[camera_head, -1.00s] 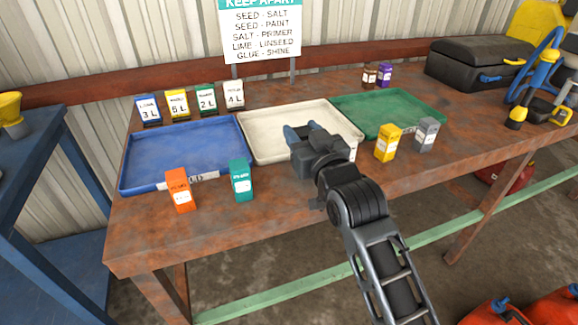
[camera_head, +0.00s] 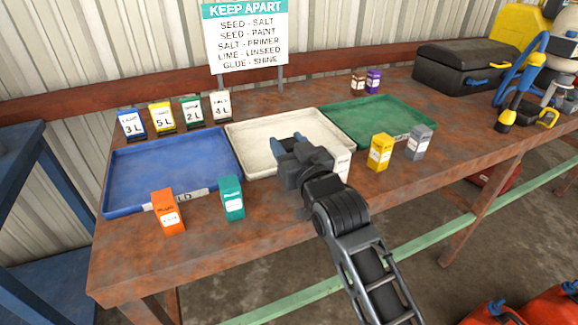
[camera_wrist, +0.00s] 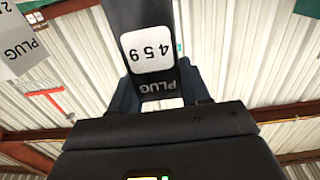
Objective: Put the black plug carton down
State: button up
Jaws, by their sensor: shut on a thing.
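My gripper (camera_head: 288,143) is over the near part of the cream tray (camera_head: 245,147), its blue fingers pointing toward the back wall. In the wrist view the black plug carton (camera_wrist: 145,15) is between the fingers, with a white label reading 459 and the word PLUG. The gripper is shut on it. A pale carton (camera_head: 342,163) stands just right of my gripper; a pale carton marked PLUG (camera_wrist: 22,45) shows in the wrist view.
A blue tray (camera_head: 120,160) lies left and a green tray (camera_head: 375,115) right. Orange (camera_head: 168,211) and teal (camera_head: 232,198) cartons stand in front; yellow (camera_head: 380,151) and grey (camera_head: 418,142) ones stand right. A KEEP APART sign (camera_head: 246,40) and several numbered cards stand behind.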

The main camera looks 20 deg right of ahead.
jog(key=shift+f, duration=2.35)
jog(key=shift+f, duration=0.2)
jog(key=o, duration=1.1)
jog(key=shift+s, duration=0.15)
jog(key=s, duration=0.2)
jog(key=s+b, duration=0.1)
jog(key=s, duration=0.1)
jog(key=s+f, duration=0.1)
jog(key=s, duration=0.1)
jog(key=shift+b, duration=0.3)
jog(key=shift+s+r, duration=0.15)
jog(key=shift+s, duration=0.65)
